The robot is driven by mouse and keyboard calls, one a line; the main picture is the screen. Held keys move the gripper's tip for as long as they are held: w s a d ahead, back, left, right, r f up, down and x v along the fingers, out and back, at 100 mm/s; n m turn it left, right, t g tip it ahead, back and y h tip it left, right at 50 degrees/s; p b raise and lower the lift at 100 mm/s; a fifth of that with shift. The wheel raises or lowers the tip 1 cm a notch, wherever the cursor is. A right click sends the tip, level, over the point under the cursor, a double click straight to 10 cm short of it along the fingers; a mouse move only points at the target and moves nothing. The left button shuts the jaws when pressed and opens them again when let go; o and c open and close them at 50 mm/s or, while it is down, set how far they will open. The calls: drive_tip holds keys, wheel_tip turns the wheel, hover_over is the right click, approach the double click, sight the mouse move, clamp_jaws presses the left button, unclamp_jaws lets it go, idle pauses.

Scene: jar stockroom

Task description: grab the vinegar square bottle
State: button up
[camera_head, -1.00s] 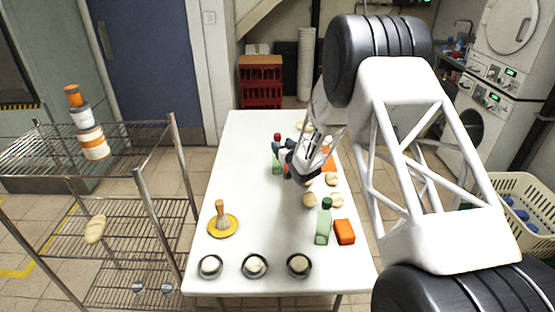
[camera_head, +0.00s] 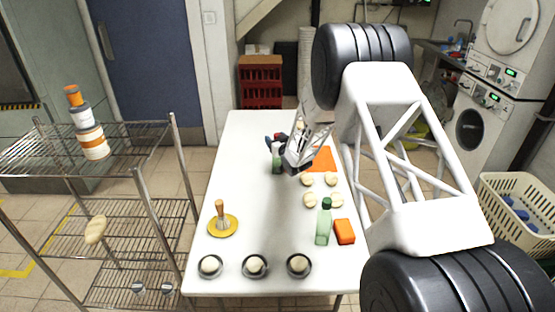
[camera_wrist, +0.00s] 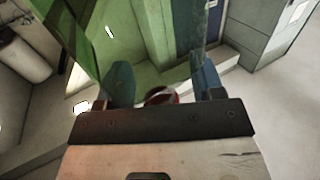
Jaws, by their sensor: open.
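Two green bottles stand on the white table; I cannot read a label on either. One green bottle (camera_head: 276,162) is toward the back, partly hidden by my gripper (camera_head: 277,143). The other, a square-looking green bottle (camera_head: 324,224) with a dark green cap, stands upright at the front right. My gripper is open at the upper part of the back bottle. In the wrist view, my gripper's fingers (camera_wrist: 163,84) are apart, with translucent green glass (camera_wrist: 150,35) close by and a red round thing (camera_wrist: 161,96) between them. Contact cannot be told.
An orange sheet (camera_head: 320,158) and several pale round items (camera_head: 310,200) lie right of the bottle. An orange block (camera_head: 344,231) is beside the front bottle. A brush on a yellow dish (camera_head: 222,226) and three dark bowls (camera_head: 254,266) are at the front. The table's left middle is clear.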

drive_tip(key=shift+c, duration=0.3)
clamp_jaws()
drive_tip(key=shift+r, duration=0.1)
idle(0.4)
drive_tip(key=shift+r, duration=0.8)
wheel_tip(320, 180, up, 2)
drive_tip(key=shift+r, duration=0.1)
drive_tip(key=s+d+r, duration=0.1)
drive_tip(key=s+d, duration=0.1)
drive_tip(key=s, duration=1.3)
drive_tip(key=shift+s+d, duration=0.35)
drive_tip(key=shift+s, duration=0.05)
